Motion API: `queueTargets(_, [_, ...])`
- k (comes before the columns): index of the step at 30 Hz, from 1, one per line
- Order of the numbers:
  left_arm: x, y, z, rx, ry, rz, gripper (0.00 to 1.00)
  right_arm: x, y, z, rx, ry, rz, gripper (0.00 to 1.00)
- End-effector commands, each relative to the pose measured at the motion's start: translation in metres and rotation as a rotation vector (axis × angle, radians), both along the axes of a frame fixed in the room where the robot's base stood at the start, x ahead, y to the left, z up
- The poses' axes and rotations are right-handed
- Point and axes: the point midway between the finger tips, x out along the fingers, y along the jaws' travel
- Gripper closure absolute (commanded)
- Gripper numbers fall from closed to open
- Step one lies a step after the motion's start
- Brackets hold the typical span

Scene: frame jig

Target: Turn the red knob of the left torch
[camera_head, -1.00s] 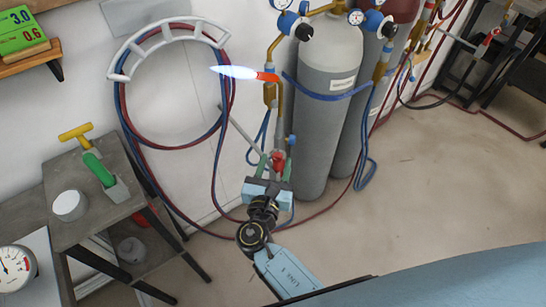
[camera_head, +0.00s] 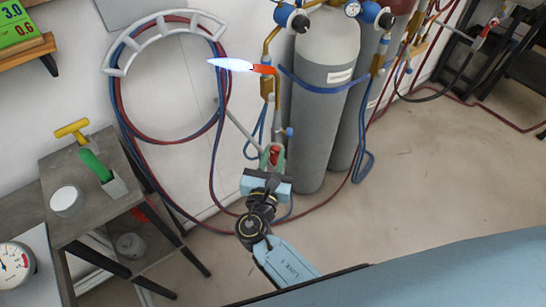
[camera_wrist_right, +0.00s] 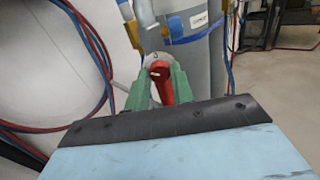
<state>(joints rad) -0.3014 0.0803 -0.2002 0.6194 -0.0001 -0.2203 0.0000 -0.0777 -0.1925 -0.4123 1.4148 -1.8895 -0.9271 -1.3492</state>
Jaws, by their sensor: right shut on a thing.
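The lit left torch (camera_head: 267,88) stands upright in front of the grey gas cylinder, with a pale blue-white flame pointing left from its orange-red tip. Its red knob (camera_head: 275,154) is low on the torch, and a blue knob (camera_head: 290,132) sits at its side. My right gripper (camera_head: 271,157) is shut on the red knob. In the right wrist view the red knob (camera_wrist_right: 160,82) shows between the two green fingers, with a white mark on its end. The fingers hide part of the knob's sides. My left gripper is not in view.
Grey gas cylinders (camera_head: 328,110) stand right behind the torch. Red and blue hoses (camera_head: 222,100) hang coiled on a white rack at the left wall. A small table (camera_head: 100,207) with a green-handled tool stands at left. The floor at right is clear.

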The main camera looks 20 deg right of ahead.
Motion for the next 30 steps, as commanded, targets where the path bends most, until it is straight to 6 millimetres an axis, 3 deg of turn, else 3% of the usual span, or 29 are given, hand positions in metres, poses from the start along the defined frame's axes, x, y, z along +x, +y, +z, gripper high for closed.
queueTargets(24, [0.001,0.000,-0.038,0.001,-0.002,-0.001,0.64,0.000,0.000,-0.001,0.615,-0.283,0.001,0.99])
queueTargets(30, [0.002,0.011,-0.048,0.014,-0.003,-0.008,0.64,0.000,0.000,-0.001,0.761,-0.349,0.001,0.99])
